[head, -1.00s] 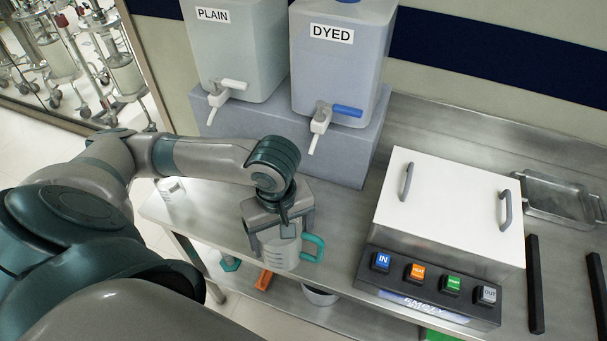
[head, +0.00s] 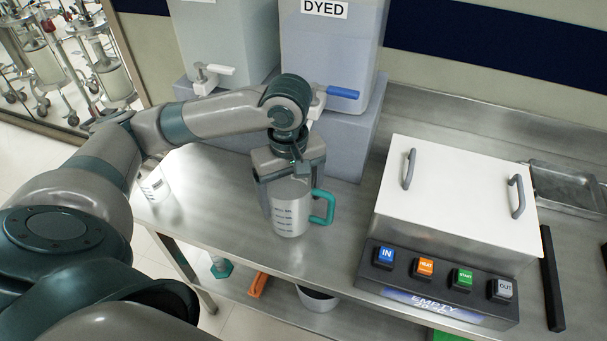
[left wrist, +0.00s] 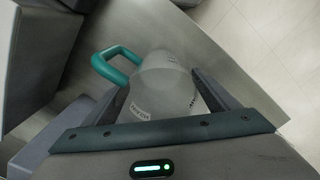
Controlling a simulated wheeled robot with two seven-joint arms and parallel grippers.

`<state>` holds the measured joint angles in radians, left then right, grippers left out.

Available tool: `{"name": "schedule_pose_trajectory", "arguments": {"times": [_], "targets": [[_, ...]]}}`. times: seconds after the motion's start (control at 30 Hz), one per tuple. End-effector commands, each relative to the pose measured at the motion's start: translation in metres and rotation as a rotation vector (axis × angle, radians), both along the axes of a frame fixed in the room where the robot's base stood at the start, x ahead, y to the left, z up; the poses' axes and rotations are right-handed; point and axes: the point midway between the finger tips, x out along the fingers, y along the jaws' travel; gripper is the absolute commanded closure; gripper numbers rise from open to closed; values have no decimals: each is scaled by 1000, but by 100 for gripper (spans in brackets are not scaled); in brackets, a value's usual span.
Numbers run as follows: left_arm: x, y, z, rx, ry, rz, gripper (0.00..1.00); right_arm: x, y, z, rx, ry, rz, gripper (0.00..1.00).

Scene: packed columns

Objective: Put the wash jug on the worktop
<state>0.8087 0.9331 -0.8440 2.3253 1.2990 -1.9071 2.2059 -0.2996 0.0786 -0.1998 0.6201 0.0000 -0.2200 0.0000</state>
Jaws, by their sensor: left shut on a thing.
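The wash jug (head: 291,212) is a grey-white translucent measuring jug with dark scale marks and a teal handle on its right side. It is upright over the steel worktop (head: 232,205), near the front edge. I cannot tell whether its base touches the worktop. My left gripper (head: 289,182) is shut on the jug from above and behind. In the left wrist view the jug (left wrist: 163,88) sits between the fingers, with its handle to the left. My right gripper is not in view.
A white-lidded bath (head: 452,197) with coloured buttons stands right of the jug. The dyed tank (head: 330,45) and plain tank (head: 222,45) stand on a grey block (head: 345,145) behind. Another clear vessel (head: 155,185) stands at the left end. A lower shelf (head: 340,318) holds small items.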

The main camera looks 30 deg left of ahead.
Motion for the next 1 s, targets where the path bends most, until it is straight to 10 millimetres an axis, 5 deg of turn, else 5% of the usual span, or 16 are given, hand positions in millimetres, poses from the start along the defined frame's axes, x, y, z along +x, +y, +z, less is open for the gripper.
{"name": "schedule_pose_trajectory", "arguments": {"times": [0.23, 0.7, 1.0], "targets": [[38, 9, 1, 1, -1, 2, 43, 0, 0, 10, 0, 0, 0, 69], [45, 11, 0, 0, -1, 1, 43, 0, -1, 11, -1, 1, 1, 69], [77, 19, 0, 1, 1, 1, 43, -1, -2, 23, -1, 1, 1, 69]]}}
